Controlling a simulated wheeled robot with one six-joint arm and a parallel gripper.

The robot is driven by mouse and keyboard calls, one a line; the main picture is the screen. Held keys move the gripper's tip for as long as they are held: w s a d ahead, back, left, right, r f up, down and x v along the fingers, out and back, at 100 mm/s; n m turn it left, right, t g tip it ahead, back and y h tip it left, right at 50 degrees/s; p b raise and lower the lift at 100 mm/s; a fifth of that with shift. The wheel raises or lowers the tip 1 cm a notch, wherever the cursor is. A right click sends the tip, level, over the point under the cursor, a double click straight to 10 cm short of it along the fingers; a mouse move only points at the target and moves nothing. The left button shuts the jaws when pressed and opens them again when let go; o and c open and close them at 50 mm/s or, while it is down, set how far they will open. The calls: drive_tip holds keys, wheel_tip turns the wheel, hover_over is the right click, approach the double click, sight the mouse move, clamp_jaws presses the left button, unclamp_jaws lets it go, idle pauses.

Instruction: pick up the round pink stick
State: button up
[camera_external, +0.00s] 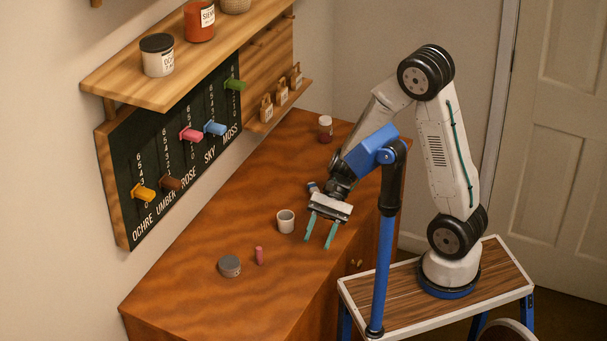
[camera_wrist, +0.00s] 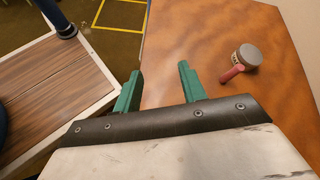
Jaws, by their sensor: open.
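The grey tin (camera_external: 229,266) stands just left of the stick. A white cup (camera_external: 285,221) stands between the stick and my gripper, farther back. A small jar (camera_external: 325,129) is at the far end. A slider board (camera_external: 176,165) and shelf (camera_external: 185,62) are on the wall. The table's near-left area is clear.

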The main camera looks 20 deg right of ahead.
sight(255, 267)
drive_tip(key=a+f+m+y, duration=0.1)
drive_tip(key=a, duration=0.1)
drive_tip(key=w+a+f+m+y, duration=0.1)
drive_tip(key=a+f+m, duration=0.1)
drive_tip(key=a+f+m+t, duration=0.1)
drive_tip(key=a+m, duration=0.1)
drive_tip(key=shift+w+a+f+y, duration=0.15)
drive_tip(key=shift+w+a+y, duration=0.05)
drive_tip(key=shift+y, duration=0.2)
drive_tip(key=w+a+m+t, duration=0.1)
drive_tip(key=w+a+m+t+y, duration=0.1)
drive_tip(key=w+m, duration=0.1)
drive_tip(key=w+a+m+t+y, duration=0.1)
drive_tip(key=w, duration=0.1)
drive_tip(key=shift+w+a+f+m+t, duration=0.1)
drive_tip(key=shift+a+f+m+t, duration=0.1)
drive_tip(key=shift+a+m+t, duration=0.15)
drive_tip(key=x, duration=0.7)
drive_tip(key=shift+a+r, duration=0.2)
drive_tip(key=shift+r, duration=0.05)
clamp_jaws()
